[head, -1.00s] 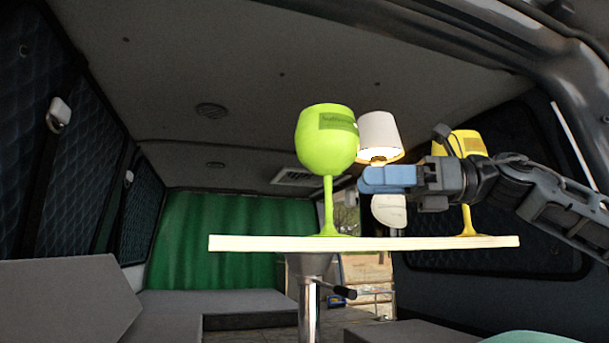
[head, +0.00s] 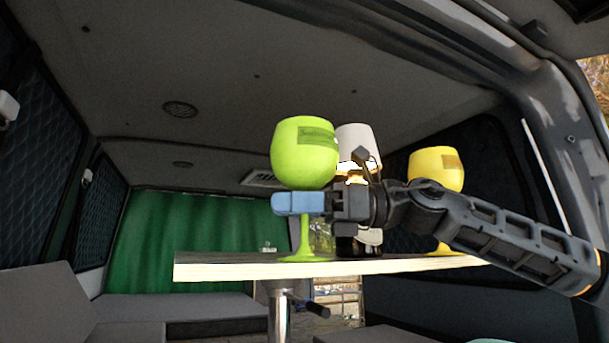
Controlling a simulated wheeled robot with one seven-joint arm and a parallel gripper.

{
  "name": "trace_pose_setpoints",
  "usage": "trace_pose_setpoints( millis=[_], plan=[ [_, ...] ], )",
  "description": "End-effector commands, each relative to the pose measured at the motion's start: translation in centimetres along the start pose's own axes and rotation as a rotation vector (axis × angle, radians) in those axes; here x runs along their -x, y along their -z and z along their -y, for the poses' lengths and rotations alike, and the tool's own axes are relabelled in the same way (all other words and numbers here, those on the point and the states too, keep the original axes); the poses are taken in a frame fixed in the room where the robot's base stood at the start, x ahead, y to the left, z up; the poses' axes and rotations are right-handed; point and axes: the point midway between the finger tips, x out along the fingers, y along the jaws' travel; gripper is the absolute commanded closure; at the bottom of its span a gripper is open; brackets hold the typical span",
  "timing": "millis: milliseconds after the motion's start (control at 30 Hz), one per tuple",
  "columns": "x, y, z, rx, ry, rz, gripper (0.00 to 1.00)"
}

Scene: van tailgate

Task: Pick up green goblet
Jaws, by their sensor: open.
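The green goblet (head: 304,155) stands upright near the front edge of the table (head: 230,268), left of the table's middle. My gripper (head: 297,203) reaches in from the right. Its blue fingertips show in front of the goblet's upper stem, just under the bowl. They hide that part of the stem, so I cannot tell whether they are around the stem or only in front of it. The fingers are seen side-on and overlap each other.
A yellow goblet (head: 436,168) stands at the right of the table, partly behind my arm. A white lamp (head: 358,143) with a dark base stands behind the gripper. The table's left part is clear. Grey seats (head: 35,305) lie at the lower left.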

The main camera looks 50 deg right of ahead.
Motion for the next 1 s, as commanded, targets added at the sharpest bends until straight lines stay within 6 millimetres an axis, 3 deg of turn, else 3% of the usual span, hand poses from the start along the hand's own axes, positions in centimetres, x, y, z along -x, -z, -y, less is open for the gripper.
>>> trace_pose_setpoints(
  millis=[200, 667, 1000],
  plan=[
    [-0.04, 0.05, 0.02, 0.000, 0.001, 0.001, 0.56],
    [0.00, 0.03, 0.03, 0.000, 0.001, 0.001, 1.00],
    [0.00, -0.01, 0.03, 0.000, 0.001, 0.001, 1.00]
  ],
)
